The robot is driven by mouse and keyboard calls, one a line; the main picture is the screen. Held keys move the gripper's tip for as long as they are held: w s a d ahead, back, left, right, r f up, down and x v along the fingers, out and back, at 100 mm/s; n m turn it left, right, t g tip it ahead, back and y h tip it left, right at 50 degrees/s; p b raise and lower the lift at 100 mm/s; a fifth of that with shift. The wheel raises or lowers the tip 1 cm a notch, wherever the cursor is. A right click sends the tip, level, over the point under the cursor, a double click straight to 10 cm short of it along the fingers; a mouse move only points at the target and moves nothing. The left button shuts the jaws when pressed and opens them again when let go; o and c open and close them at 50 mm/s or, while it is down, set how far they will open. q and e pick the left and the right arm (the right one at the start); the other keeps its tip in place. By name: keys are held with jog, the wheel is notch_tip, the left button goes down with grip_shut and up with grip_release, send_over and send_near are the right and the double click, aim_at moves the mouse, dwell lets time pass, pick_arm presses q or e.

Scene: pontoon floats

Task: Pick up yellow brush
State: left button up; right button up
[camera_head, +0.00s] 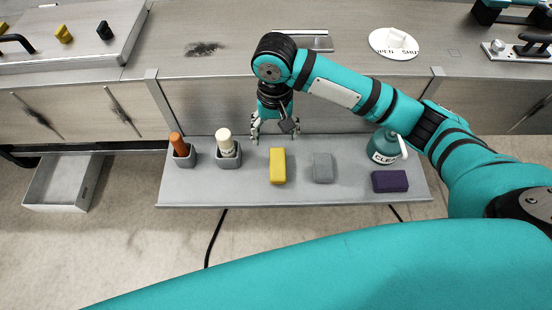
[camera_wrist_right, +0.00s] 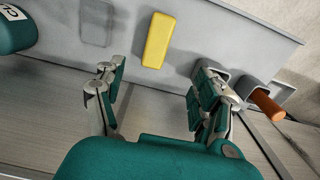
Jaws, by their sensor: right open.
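The yellow brush (camera_head: 278,166) looks like a plain upright-facing block lying on the grey shelf (camera_head: 240,193), near its middle. It also shows in the right wrist view (camera_wrist_right: 158,40), ahead of the fingertips and roughly between them. My right gripper (camera_head: 274,128) is open and empty at the back of the shelf, just behind the brush and apart from it. Its two spread fingers show in the wrist view (camera_wrist_right: 158,88). My left gripper is not in view.
Left of the brush stand holders with a cream handle (camera_head: 225,138) and an orange handle (camera_head: 178,143). To its right lie a grey block (camera_head: 323,167) and a purple block (camera_head: 390,181), with a teal bottle (camera_head: 384,148) behind. A grey bin (camera_head: 62,182) sits lower left.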

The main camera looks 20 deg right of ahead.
send_over(278, 163)
jog(key=f, duration=0.6)
jog(key=shift+a+p, duration=0.3)
jog(key=shift+p, duration=0.05)
jog(key=shift+w+f, duration=0.25)
jog(key=shift+f, duration=1)
jog(key=shift+s+f, duration=0.1)
jog(key=shift+f, duration=0.4)
jog(key=shift+d+f+p, duration=0.1)
jog(key=shift+f+p, duration=0.2)
jog(key=shift+p, duration=0.05)
jog(key=f, duration=0.2)
jog(key=f+p, duration=0.1)
jog(key=shift+s+d+f, duration=0.15)
jog(key=shift+d+f, duration=0.05)
jog(key=shift+f, duration=0.55)
jog(key=c, duration=1.3)
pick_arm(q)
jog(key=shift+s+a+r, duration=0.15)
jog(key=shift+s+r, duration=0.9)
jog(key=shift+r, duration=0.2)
pick_arm(e)
jog(key=shift+r, duration=0.1)
